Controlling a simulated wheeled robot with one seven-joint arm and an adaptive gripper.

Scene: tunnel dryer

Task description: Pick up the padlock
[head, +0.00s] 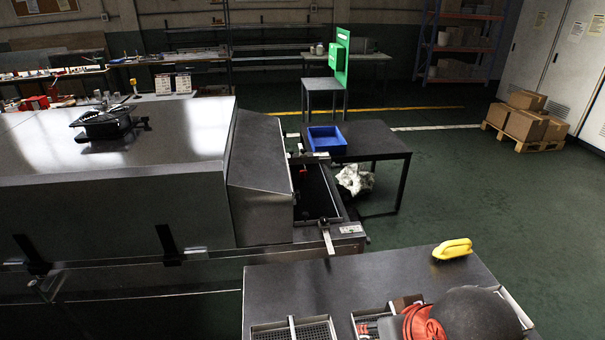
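I cannot pick out a padlock for certain in the head view. Small red items (367,325) lie in a compartment at the front edge of the near dark table (330,283), too small and cut off to name. Beside them a red-orange thing (424,323) and a dark rounded shape (480,314) cover part of the table; I cannot tell whether these are my arm. My gripper's fingers do not show.
A yellow handle-like object (453,249) lies on the near table's far right part. The dryer (120,160) fills the left. A blue bin (327,139) stands on a table behind.

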